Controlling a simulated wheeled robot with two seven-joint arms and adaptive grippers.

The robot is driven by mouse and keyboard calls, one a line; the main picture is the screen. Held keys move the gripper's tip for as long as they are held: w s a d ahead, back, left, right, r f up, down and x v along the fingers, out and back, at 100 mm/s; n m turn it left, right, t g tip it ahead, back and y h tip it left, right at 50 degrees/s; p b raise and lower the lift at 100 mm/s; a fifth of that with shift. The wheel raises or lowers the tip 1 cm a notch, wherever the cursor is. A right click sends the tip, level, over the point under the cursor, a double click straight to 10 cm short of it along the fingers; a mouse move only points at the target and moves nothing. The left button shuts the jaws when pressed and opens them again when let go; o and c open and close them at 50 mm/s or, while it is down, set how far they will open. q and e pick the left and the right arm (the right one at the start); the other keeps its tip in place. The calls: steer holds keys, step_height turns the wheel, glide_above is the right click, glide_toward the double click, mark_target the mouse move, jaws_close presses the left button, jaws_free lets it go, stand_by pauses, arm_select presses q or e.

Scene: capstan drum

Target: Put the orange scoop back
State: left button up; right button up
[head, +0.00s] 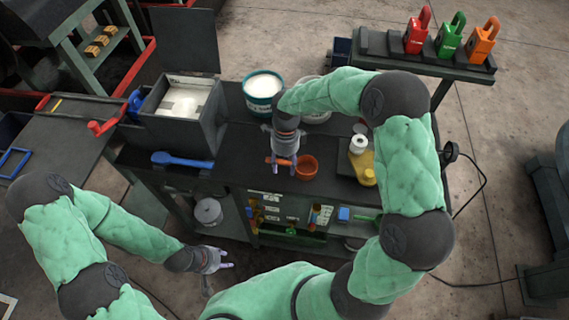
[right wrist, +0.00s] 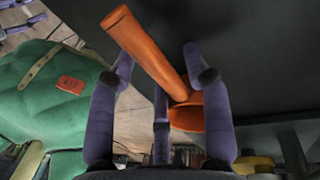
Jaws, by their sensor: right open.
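The orange scoop (head: 306,167) lies on the dark bench top, its bowl to the right and its handle pointing left. My right gripper (head: 284,168) is over the handle. In the right wrist view the scoop's handle (right wrist: 145,45) crosses between the spread purple fingers of this gripper (right wrist: 162,75), with the bowl close to the right finger. I cannot tell whether any finger touches it. My left gripper (head: 222,262) is empty, with fingers apart, low in front of the bench and away from the scoop.
A blue scoop (head: 182,160) lies by the open grey bin (head: 185,105). A white-filled tub (head: 262,92) and yellow bottle (head: 361,160) stand on the bench. Below is a shelf with small containers and a green scoop (head: 367,217). Red, green and orange padlocks (head: 449,36) stand behind right.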

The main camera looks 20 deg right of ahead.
step_height(320, 180, up, 12)
steer(key=w+d+p, duration=0.1)
steer(key=w, duration=0.1)
steer(key=shift+f, duration=0.15)
